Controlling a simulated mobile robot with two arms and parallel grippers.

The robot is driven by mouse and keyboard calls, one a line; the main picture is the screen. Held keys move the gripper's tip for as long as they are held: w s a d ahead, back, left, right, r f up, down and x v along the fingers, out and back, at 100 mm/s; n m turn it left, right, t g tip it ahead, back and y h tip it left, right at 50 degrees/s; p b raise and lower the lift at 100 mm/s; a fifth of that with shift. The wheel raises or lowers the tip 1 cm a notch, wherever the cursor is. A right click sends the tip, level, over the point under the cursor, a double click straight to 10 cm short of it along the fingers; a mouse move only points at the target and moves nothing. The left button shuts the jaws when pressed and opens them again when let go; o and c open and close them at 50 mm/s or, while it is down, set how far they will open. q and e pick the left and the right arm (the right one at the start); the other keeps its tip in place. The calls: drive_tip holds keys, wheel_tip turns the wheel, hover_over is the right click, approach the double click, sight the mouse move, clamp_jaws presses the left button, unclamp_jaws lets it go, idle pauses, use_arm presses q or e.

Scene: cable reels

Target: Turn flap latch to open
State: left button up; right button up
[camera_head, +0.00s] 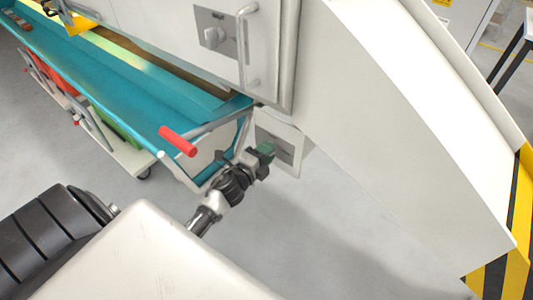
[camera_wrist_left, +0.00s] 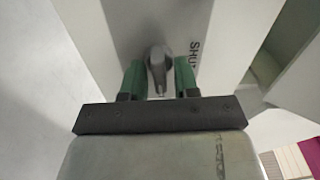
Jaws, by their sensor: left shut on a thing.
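Dark lettering beginning "SHU" is printed on the plate to the right of the latch. In the head view my left gripper (camera_head: 266,149) reaches a grey plate (camera_head: 286,150) low on the white machine, and it hides the latch there. My right gripper is in neither view.
A white door (camera_head: 270,30) with a knob and grey handle is above. A red-gripped lever (camera_head: 178,141) and teal trough (camera_head: 120,90) lie left of my gripper. A white sloping housing (camera_head: 400,120) fills the right. Grey floor is open below.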

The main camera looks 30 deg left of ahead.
use_arm(q)
drive_tip(key=shift+m, duration=0.4)
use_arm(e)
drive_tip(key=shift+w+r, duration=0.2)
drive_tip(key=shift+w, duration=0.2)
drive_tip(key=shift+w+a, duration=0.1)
use_arm(q)
drive_tip(key=o, duration=0.6)
drive_tip(key=shift+s, duration=0.1)
drive_tip(key=s, duration=1)
drive_tip(key=shift+s+a, duration=0.35)
drive_tip(key=shift+a, duration=0.05)
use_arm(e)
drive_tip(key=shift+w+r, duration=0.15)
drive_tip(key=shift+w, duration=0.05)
